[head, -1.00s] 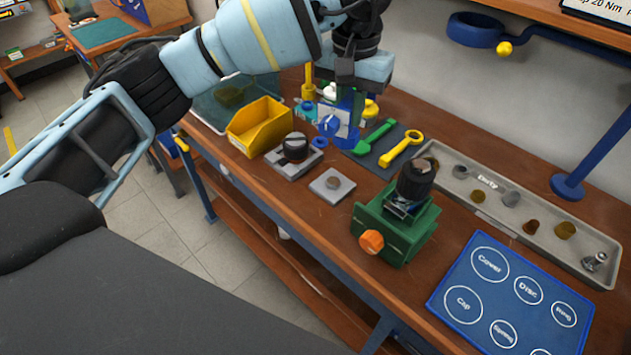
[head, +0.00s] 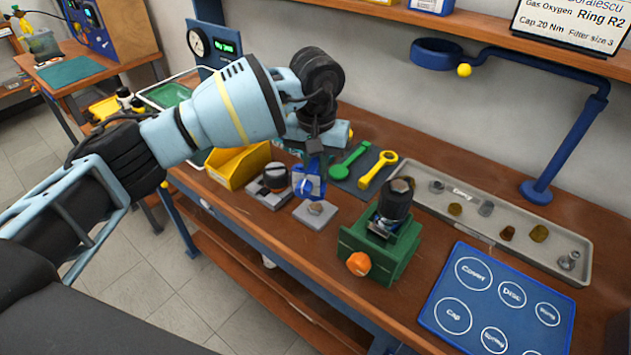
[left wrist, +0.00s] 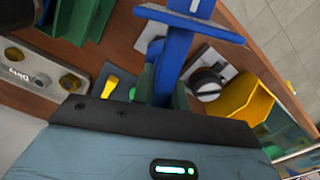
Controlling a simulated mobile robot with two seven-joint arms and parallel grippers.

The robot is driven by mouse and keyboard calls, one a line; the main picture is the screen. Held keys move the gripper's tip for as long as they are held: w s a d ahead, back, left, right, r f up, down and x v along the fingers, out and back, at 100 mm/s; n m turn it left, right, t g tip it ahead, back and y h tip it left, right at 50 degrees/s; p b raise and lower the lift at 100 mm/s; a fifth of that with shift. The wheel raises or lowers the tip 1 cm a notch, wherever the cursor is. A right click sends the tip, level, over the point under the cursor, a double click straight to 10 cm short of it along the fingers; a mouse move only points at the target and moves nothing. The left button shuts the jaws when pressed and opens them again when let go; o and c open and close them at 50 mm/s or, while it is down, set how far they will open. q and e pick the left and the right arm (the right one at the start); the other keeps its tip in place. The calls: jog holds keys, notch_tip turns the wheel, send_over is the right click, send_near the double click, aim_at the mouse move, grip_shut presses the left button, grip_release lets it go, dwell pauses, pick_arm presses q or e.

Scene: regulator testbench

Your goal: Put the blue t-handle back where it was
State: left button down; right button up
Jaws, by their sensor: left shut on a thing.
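The blue t-handle (head: 307,184) is in my left gripper (head: 314,164), which is shut on it. In the head view it hangs over the bench beside the black-knobbed part and the small grey plate. The left wrist view shows its long blue shaft and crossbar (left wrist: 190,22) reaching away from the gripper (left wrist: 160,98). Whether its lower end touches anything cannot be told. The place it came from cannot be made out; my left arm hides part of the bench behind it. My right gripper is not in view.
A yellow bin (head: 238,166), black-knobbed part (head: 275,176) and grey plate (head: 315,213) lie near. Behind are green (head: 350,160) and yellow (head: 378,168) wrenches. A green fixture (head: 375,250), parts tray (head: 480,232) and blue mat (head: 455,345) stand to the right.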

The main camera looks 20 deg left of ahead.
pick_arm(q)
jog(key=shift+f, duration=1.85)
jog(key=shift+f, duration=0.1)
jog(key=shift+f, duration=0.25)
jog(key=c, duration=1.4)
grip_release()
jog(key=shift+r, duration=0.1)
